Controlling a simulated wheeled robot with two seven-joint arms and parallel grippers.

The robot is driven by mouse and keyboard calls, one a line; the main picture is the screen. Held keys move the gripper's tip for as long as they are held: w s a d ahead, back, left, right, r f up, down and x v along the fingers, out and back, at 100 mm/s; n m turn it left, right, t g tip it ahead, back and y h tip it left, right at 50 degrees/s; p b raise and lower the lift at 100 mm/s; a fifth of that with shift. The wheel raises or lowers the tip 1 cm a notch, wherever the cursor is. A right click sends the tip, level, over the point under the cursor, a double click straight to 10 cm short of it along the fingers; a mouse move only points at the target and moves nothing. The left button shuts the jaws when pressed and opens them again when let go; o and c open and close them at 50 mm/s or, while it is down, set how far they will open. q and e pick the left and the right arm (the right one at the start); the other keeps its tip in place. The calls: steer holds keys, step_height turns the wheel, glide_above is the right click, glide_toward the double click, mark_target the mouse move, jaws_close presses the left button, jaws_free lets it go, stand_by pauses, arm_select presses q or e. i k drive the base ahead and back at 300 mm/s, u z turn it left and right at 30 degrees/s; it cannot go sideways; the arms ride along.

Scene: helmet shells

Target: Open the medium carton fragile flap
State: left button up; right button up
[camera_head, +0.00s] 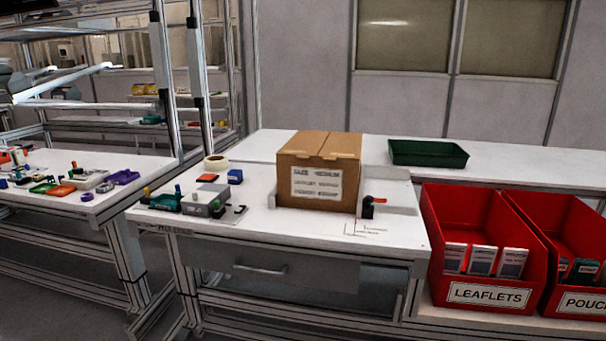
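A brown cardboard carton (319,170) stands upright on the white workbench, a little right of the picture's middle. Its top flaps look closed, with a seam running front to back. A white label (317,184) with several lines of print is on its front face; the print is too blurred to read with certainty. I cannot tell which flap is the fragile one. Neither of my grippers shows in the head view.
The workbench (300,231) holds a tape roll (216,162), a blue block (235,177) and small tools left of the carton. A black and red clamp-like part (369,207) is close at its right. A green tray (428,153) is behind; red bins (478,236) are at right.

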mark_target(304, 144)
steer(key=u, duration=0.6)
steer(key=i, duration=0.75)
steer(key=u, duration=0.4)
